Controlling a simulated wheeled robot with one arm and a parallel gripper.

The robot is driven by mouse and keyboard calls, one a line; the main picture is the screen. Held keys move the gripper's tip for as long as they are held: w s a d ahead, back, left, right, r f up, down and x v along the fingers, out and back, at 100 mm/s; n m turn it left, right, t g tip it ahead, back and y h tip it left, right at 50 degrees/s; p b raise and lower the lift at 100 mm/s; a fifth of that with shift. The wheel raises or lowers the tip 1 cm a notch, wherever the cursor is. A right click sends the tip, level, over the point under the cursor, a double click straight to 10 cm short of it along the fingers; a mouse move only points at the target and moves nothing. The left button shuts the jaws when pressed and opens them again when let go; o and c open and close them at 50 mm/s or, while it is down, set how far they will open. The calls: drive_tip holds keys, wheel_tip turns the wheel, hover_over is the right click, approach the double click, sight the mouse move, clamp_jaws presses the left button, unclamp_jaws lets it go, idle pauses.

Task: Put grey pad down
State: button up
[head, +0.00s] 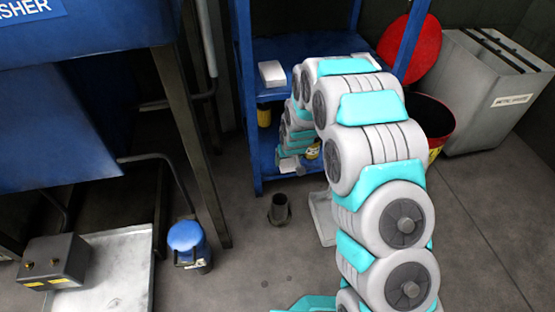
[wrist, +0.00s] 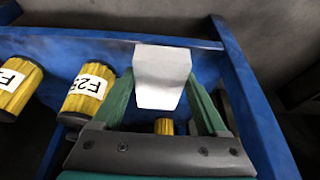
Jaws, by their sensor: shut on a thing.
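The pad (wrist: 162,75), a pale grey-white block, sits between the two green fingers of my gripper (wrist: 161,88) in the wrist view. My gripper is shut on it. In the wrist view the pad shows in front of the blue shelf unit (wrist: 60,40), near its rail; I cannot tell whether it touches anything beneath. In the head view my arm bends over and down in front of the blue shelf unit (head: 245,130), and a small pale piece (head: 288,163) at its far end looks like the pad. The fingers are too small to make out there.
Yellow canisters with white labels (wrist: 88,92) stand left of my gripper. A white block (head: 271,73) lies on the upper shelf. A red-rimmed bin (head: 436,116) and a grey metal container (head: 490,90) stand right. A dark cup-like part (head: 279,209) stands on open floor.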

drive_tip(key=w+a, duration=0.2)
drive_tip(key=w, duration=0.1)
drive_tip(key=w+a, duration=0.1)
drive_tip(key=shift+w+a+f, duration=0.15)
drive_tip(key=shift+a+f, duration=0.15)
drive_tip(key=shift+a, duration=0.1)
drive_tip(key=shift+f+b, duration=0.6)
drive_tip(key=shift+f, duration=1.1)
drive_tip(key=shift+f, duration=0.1)
drive_tip(key=o, duration=1.2)
